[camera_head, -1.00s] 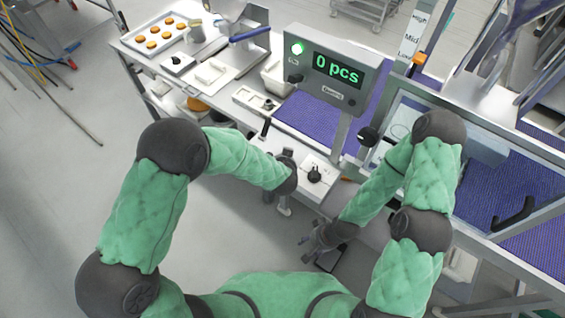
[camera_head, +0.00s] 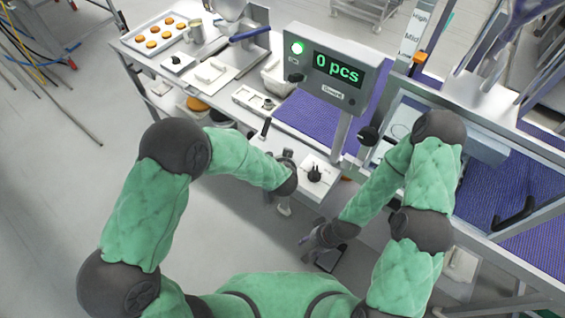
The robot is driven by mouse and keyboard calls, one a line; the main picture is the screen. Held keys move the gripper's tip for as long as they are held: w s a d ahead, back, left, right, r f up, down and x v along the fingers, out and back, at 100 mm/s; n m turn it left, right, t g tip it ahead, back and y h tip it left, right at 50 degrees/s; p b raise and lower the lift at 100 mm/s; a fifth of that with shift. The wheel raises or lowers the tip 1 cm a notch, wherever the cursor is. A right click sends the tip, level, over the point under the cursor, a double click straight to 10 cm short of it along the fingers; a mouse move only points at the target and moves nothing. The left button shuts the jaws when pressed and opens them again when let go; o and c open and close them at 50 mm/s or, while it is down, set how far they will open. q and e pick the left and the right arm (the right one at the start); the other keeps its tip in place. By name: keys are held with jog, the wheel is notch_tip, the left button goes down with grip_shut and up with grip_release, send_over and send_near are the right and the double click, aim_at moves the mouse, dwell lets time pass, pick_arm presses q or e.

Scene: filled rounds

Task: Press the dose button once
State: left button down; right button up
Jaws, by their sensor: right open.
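I cannot tell for sure which control is the dose button. A white box with a black knob (camera_head: 315,173) stands at the bench's near edge, close to both grippers. A white plate with a small dark round part (camera_head: 268,103) lies farther back. Another small black part (camera_head: 176,60) sits on a white base near the tray. My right gripper (camera_head: 308,241) is open and empty, low in front of the bench, apart from the knob. My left gripper (camera_head: 284,206) hangs at the bench's near edge, left of the knob; its fingers are too small to read.
A display (camera_head: 335,68) reads "0 pcs" with a lit green lamp. A tray (camera_head: 128,39) of orange rounds stands at the far left, next to a metal cup (camera_head: 194,33). A blue-handled device (camera_head: 249,34) stands behind. A purple conveyor (camera_head: 312,118) runs behind the knob.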

pick_arm(q)
jog(key=shift+f, duration=0.25)
dwell(0.4)
jog(key=shift+r+p, duration=1)
jog(key=shift+p, duration=0.1)
jog(key=shift+r, duration=0.1)
notch_tip(320, 180, up, 5)
jog(key=p, duration=0.5)
jog(key=shift+p, duration=0.4)
